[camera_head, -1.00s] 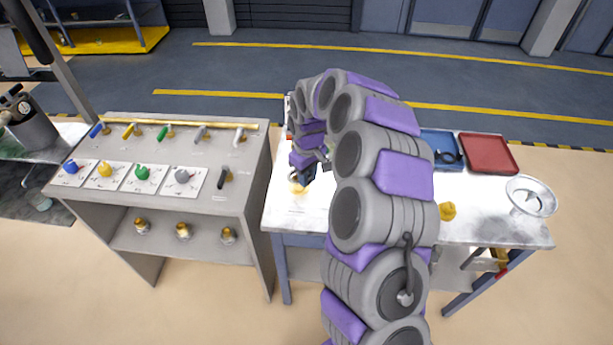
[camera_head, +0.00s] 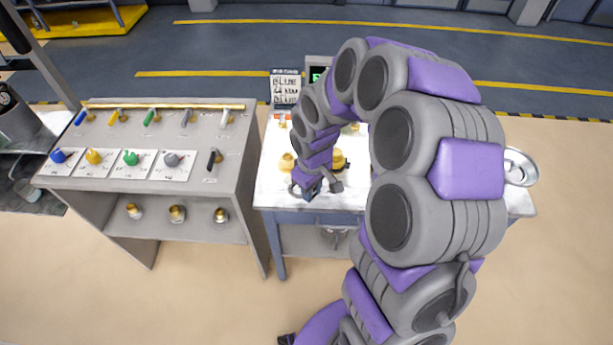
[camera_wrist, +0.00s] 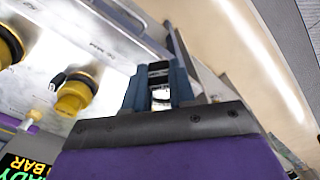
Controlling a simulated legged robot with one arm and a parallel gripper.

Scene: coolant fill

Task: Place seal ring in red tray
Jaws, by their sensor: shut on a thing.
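My gripper (camera_head: 310,193) is over the front left part of the white work table, near its front edge. It is shut on a dark thing that looks like the seal ring (camera_head: 296,189), which shows as a thin dark loop at the fingers. In the wrist view my gripper's blue fingers (camera_wrist: 158,88) stand close together with a black piece of the ring (camera_wrist: 158,70) between them. The red tray is not visible now; my arm covers the right part of the table in the head view.
Brass fittings (camera_head: 338,159) stand on the table (camera_head: 270,190) close to my gripper; they also show in the wrist view (camera_wrist: 75,95). A sign (camera_head: 285,88) and a screen (camera_head: 318,73) are at the back. A metal dish (camera_head: 520,168) is far right. A grey valve bench (camera_head: 232,180) stands left.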

